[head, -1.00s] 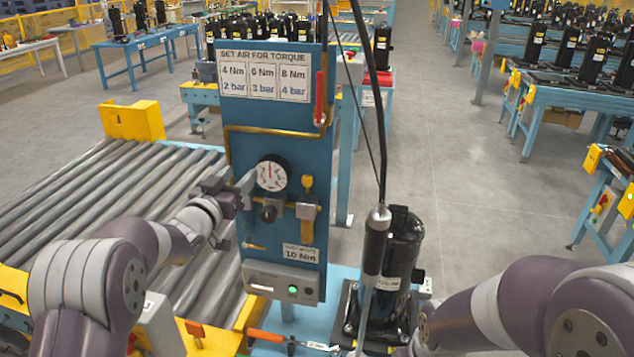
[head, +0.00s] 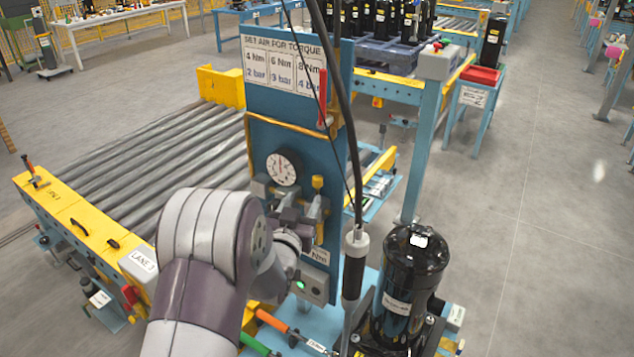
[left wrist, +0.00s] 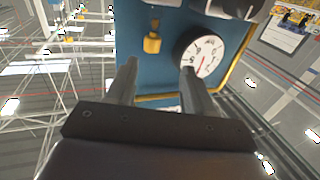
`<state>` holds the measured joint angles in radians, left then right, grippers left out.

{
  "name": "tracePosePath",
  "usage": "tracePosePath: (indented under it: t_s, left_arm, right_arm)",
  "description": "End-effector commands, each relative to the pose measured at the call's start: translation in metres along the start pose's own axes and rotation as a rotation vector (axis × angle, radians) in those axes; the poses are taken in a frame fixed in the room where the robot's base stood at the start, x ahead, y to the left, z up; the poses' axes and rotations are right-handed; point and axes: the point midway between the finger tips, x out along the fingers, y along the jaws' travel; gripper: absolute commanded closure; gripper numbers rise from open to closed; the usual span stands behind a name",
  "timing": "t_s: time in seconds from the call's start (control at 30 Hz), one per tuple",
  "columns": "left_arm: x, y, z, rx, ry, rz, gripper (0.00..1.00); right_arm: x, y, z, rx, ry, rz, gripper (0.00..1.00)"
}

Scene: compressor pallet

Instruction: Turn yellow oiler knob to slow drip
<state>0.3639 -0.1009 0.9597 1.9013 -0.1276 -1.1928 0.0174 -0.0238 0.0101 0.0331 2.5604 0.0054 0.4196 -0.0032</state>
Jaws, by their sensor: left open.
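The yellow oiler knob (head: 318,183) stands on the blue panel (head: 262,120), right of the round white gauge (head: 284,167). My left gripper (head: 305,208) is in front of the panel just below the knob in the head view, and partly hides the oiler body. In the left wrist view the open, empty fingers (left wrist: 158,78) point at the panel. The knob (left wrist: 152,43) shows beyond the fingertips, between their lines and nearer the left finger. The gauge (left wrist: 203,57) is behind the right fingertip. I see no contact with the knob. My right gripper is out of view.
A black hose and tool (head: 354,265) hang right of the panel, beside a black compressor (head: 412,285). A red lever (head: 322,98) is on the panel's upper right. A roller conveyor (head: 160,150) lies to the left. Open floor lies at right.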

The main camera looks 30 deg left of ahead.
Motion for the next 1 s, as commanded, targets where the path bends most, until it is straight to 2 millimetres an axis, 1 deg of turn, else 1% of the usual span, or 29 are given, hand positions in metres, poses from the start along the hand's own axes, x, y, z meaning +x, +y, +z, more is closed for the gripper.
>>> tracePosePath:
  t_s: [0.03, 0.1, 0.2, 0.3, 0.43, 0.67, 0.7, 0.77, 0.8, 0.83, 0.87, 1.0]
  left_arm:
    - [0.014, 0.001, -0.003, 0.000, -0.001, 0.002, 0.48]
    - [0.031, 0.000, -0.003, 0.000, -0.001, 0.002, 0.48]
    - [0.049, 0.001, -0.002, -0.001, -0.001, 0.001, 0.48]
    - [0.060, 0.001, -0.001, -0.001, -0.001, 0.001, 0.48]
    - [0.067, 0.001, 0.000, -0.001, -0.002, 0.002, 0.48]
    - [0.068, 0.001, 0.000, -0.001, -0.001, 0.002, 0.48]
    - [0.068, 0.001, 0.000, -0.001, -0.001, 0.002, 0.51]
    - [0.068, 0.001, 0.000, -0.001, -0.001, 0.002, 0.71]
    - [0.068, 0.001, 0.000, -0.001, -0.001, 0.002, 0.84]
    - [0.068, 0.001, 0.000, -0.001, -0.001, 0.002, 0.93]
    - [0.068, 0.001, 0.000, -0.001, -0.001, 0.002, 1.00]
    - [0.067, 0.001, 0.000, -0.001, -0.001, 0.003, 1.00]
  right_arm:
    - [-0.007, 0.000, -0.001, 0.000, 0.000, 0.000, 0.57]
    - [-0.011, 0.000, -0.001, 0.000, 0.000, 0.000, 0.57]
    - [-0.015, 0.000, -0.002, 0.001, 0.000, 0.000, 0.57]
    - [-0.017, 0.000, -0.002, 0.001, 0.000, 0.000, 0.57]
    - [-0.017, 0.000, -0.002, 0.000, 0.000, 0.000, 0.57]
    - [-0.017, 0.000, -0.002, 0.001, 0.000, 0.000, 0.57]
    - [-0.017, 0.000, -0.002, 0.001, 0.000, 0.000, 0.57]
    - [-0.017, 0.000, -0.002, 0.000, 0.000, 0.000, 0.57]
    - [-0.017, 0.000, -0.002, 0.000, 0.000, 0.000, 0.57]
    - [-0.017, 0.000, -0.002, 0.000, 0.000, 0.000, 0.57]
    - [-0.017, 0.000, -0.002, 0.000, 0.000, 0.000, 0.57]
    - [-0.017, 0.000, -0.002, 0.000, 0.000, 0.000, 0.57]
